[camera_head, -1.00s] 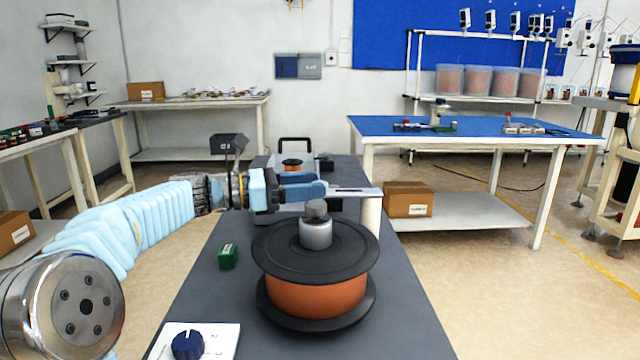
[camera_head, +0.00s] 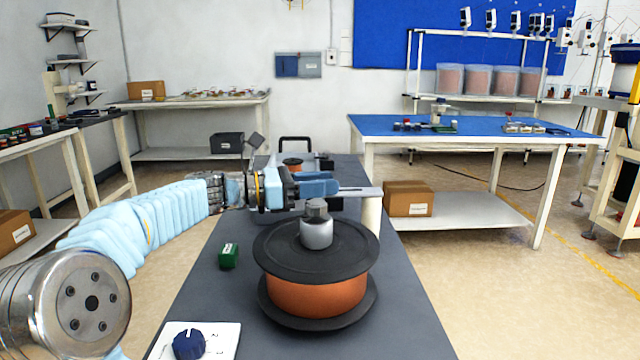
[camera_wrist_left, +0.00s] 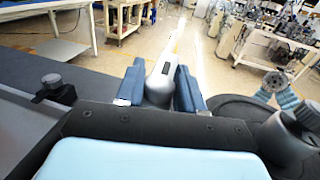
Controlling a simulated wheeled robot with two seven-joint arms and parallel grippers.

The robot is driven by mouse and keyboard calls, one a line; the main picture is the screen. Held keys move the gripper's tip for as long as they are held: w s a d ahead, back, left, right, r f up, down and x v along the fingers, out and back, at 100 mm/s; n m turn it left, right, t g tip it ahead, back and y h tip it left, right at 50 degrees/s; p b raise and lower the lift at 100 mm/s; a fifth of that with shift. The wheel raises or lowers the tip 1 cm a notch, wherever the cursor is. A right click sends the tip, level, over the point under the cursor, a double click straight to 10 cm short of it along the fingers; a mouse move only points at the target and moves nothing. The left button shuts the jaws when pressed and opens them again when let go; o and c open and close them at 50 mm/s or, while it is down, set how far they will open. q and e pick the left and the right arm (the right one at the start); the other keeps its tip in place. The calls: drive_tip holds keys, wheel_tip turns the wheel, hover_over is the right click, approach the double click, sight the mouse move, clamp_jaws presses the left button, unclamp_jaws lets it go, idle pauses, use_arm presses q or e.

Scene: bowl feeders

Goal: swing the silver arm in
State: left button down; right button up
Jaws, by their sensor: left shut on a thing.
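The silver arm (camera_head: 361,191) is a flat metal bar above the dark bench, behind the spool of copper-coloured wire. Its right end sits over a cream post (camera_head: 371,214). My left gripper (camera_head: 328,188) comes in from the left, with its blue fingers shut on the bar's left part. In the left wrist view, the silver arm (camera_wrist_left: 164,72) runs away from me between the two blue fingers (camera_wrist_left: 159,88). The part of the bar inside the grip is hidden in the head view. My right gripper is not in view.
The large spool (camera_head: 317,295) with black flanges and a grey hub stands just in front of the bar. A small green block (camera_head: 229,256) and a dark blue knob on a white plate (camera_head: 222,341) are on the bench's left side. A blue-topped table (camera_head: 470,142) stands behind right.

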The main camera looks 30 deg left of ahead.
use_arm(q)
drive_tip(key=shift+s+d+f+t+b, duration=0.2)
drive_tip(key=shift+t+b, duration=0.1)
drive_tip(key=shift+b, duration=0.1)
drive_tip(key=shift+s+d+r+n+t+y+b, duration=0.15)
drive_tip(key=shift+s+d+n+t+y+b, duration=0.15)
drive_tip(key=shift+n+t+y, duration=0.35)
drive_tip(key=shift+a, duration=0.1)
drive_tip(key=c, duration=0.8)
unclamp_jaws()
drive_tip(key=v, duration=1.3)
drive_tip(key=shift+s+a+r, duration=0.25)
drive_tip(key=shift+s+r, duration=0.05)
drive_tip(key=shift+s, duration=0.05)
